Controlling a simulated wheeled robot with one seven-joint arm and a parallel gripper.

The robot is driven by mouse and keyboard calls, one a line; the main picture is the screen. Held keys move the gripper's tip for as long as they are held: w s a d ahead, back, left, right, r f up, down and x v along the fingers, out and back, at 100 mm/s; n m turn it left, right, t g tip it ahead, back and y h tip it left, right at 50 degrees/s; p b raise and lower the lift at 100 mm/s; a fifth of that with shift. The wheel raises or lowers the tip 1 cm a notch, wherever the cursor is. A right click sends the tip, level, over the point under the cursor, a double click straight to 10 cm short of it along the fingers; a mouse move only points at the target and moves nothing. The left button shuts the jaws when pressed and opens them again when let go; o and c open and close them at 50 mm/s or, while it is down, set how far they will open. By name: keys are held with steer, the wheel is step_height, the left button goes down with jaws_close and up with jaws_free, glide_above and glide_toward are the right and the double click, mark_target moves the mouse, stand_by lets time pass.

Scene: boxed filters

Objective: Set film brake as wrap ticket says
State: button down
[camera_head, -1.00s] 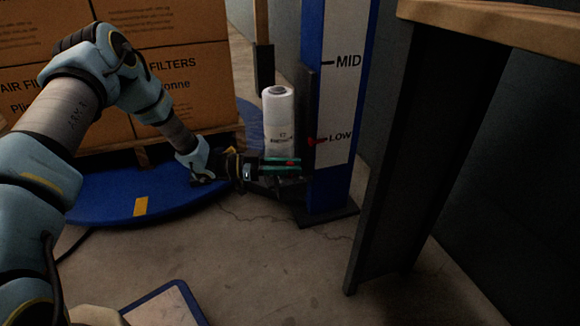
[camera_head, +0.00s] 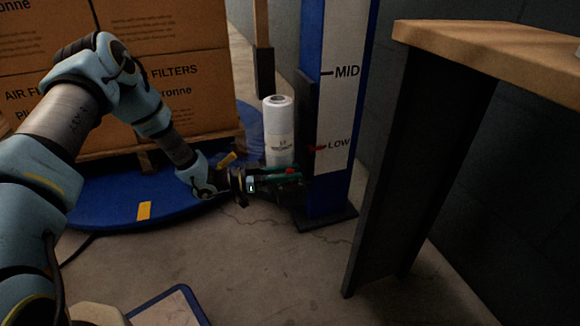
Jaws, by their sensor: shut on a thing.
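The white film roll (camera_head: 279,130) stands upright beside the blue mast (camera_head: 312,200), with small printing on its lower part that is too small to read. The mast's white scale (camera_head: 338,110) reads MID above and LOW below, and a red pointer (camera_head: 315,148) sits at LOW. My gripper (camera_head: 287,178) is at the foot of the roll, close to the mast, shut on what seems to be the film brake there. The fingers hide most of the brake, and its setting cannot be read. No wrap ticket can be made out for certain.
A blue round turntable (camera_head: 110,200) carries a pallet of brown filter boxes (camera_head: 190,100) at left. A wooden-topped table (camera_head: 490,45) with a dark leg (camera_head: 385,190) stands at right. A blue-edged board (camera_head: 170,308) is at the bottom. The floor between is bare.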

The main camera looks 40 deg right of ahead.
steer(key=n+t+h+p, duration=0.1)
steer(key=n+t+p, duration=0.1)
steer(key=t, duration=0.1)
steer(key=n+t+h+p, duration=0.1)
steer(key=n+t+p, duration=0.1)
steer(key=shift+r+t, duration=0.1)
steer(key=shift+t, duration=0.3)
steer(key=shift+n+t+p, duration=1.2)
steer(key=shift+n+t, duration=0.1)
steer(key=shift+t, duration=0.8)
steer(key=shift+f, duration=0.2)
steer(key=c, duration=0.9)
jaws_free()
steer(key=s+a+p, duration=0.1)
steer(key=a+p, duration=0.2)
steer(key=a, duration=0.7)
steer(key=shift+a, duration=0.4)
